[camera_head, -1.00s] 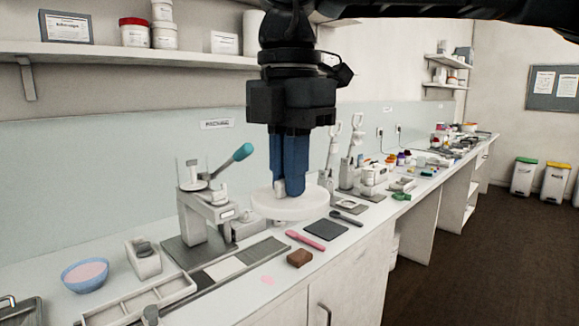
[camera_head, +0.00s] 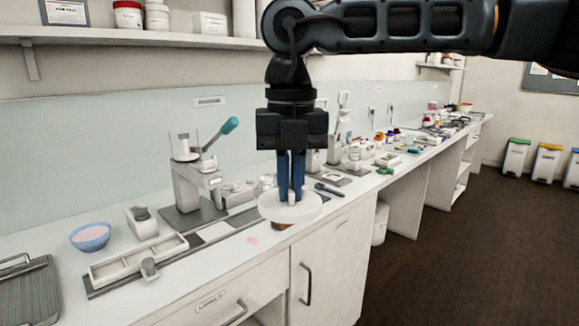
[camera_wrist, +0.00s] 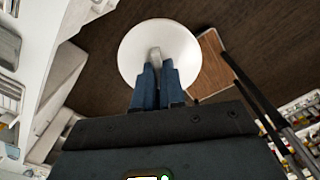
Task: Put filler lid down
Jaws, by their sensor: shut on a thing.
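My gripper (camera_head: 291,196) points down with its blue fingers shut on the knob of the round white filler lid (camera_head: 275,212). The lid looks level, and in the head view it shows over the front part of the counter, covering part of a brown block (camera_head: 281,227). I cannot tell how high it is above the counter. In the wrist view the lid (camera_wrist: 176,38) shows as a white disc beyond the fingers (camera_wrist: 156,82), with dark floor behind it. The filling machine (camera_head: 190,190) with a teal-handled lever and clear hopper stands to the left, apart from the lid.
A blue bowl (camera_head: 90,237) of pink stuff, a white tray rack (camera_head: 138,262) and a dark ribbed tray (camera_head: 28,290) are on the left of the counter (camera_head: 120,215). A pink patch (camera_head: 252,240) lies near the front edge. Several small items crowd the counter farther right.

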